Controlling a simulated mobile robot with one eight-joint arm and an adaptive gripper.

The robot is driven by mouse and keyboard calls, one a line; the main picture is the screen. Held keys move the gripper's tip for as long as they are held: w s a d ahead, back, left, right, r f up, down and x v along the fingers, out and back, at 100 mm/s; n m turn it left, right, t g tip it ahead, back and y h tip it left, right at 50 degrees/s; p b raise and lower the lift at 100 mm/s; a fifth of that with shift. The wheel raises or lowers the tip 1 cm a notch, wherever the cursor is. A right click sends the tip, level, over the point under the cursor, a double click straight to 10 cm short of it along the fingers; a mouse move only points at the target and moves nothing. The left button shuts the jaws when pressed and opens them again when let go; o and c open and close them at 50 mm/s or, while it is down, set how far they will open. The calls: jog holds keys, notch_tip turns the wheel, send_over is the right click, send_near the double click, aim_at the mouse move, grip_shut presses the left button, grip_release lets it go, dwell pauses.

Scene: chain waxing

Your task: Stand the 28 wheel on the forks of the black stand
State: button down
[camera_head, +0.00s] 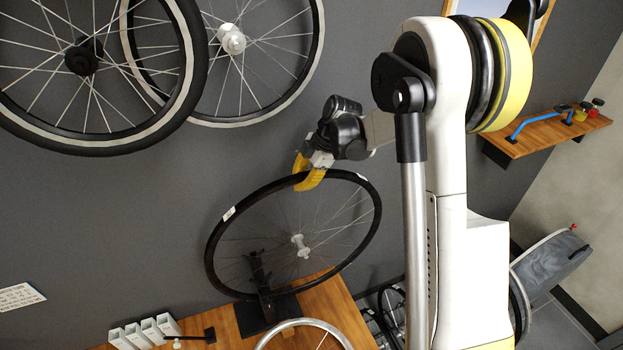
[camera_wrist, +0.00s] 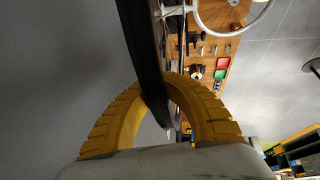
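The wheel with a black tyre (camera_head: 212,247), thin spokes and a white hub (camera_head: 300,245) is upright but tilted above the wooden bench. A small white label on its tyre is too small to read. My gripper (camera_head: 309,180) has its yellow fingers closed around the top of the tyre; in the wrist view my gripper (camera_wrist: 158,92) pinches the black tyre (camera_wrist: 143,50) from both sides. The black stand (camera_head: 264,285) is on the bench at the wheel's lower left, overlapping the lower rim. The hub appears apart from its forks, to their right. Depth between them is unclear.
Another silver-rimmed wheel (camera_head: 300,328) is at the bench's front. White boxes (camera_head: 143,331) and a black-handled tool stand at the bench's left. Two wheels (camera_head: 83,58) hang on the grey wall. A wooden shelf (camera_head: 545,131) is at right.

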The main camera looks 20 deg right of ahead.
aim_at(245, 206)
jog(key=a+p, duration=0.3)
jog(key=a, duration=1.2)
jog(key=shift+a, duration=0.4)
jog(key=shift+a+f, duration=0.15)
jog(key=shift+f, duration=0.4)
jog(key=shift+f+b, duration=0.5)
jog(key=shift+f, duration=0.35)
notch_tip(245, 206, down, 2)
jog(key=shift+f+b, duration=0.2)
jog(key=shift+b, duration=0.95)
jog(key=shift+r, duration=0.15)
jog(key=shift+r+p, duration=0.55)
jog(key=shift+r, duration=0.65)
jog(key=shift+w+d+b, duration=0.1)
jog(key=shift+d+b, duration=0.15)
jog(key=shift+b, duration=0.1)
jog(key=shift+f, duration=0.1)
